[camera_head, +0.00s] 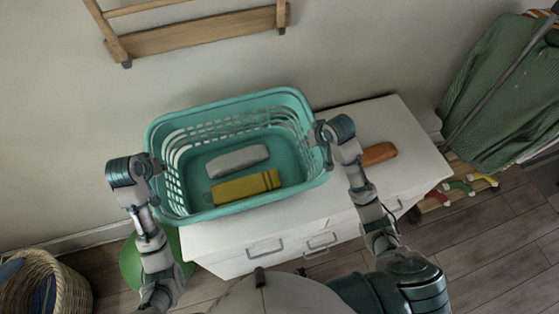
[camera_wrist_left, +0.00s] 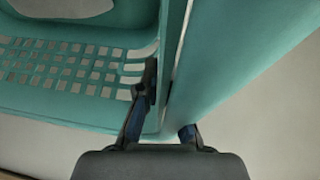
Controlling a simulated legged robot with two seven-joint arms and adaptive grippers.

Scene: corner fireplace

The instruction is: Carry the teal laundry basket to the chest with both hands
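The teal laundry basket (camera_head: 305,185) is over the white chest (camera_head: 385,118), its left end reaching past the chest's left edge. I cannot tell whether its bottom touches the top. A grey-white bundle (camera_head: 237,160) and a yellow folded cloth (camera_head: 245,187) lie inside. My left gripper (camera_head: 156,167) is at the basket's left rim; in the left wrist view its fingers (camera_wrist_left: 166,112) straddle the teal wall (camera_wrist_left: 172,70) and look closed on it. My right gripper (camera_head: 317,134) is at the right rim, its fingertips too small and partly hidden to read clearly.
An orange-brown object (camera_head: 379,153) lies on the chest right of the basket. A wooden rack (camera_head: 200,34) hangs on the wall above. A wicker basket (camera_head: 70,285) and a green round object (camera_head: 131,262) stand at lower left. Green clothing (camera_head: 495,85) hangs at right.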

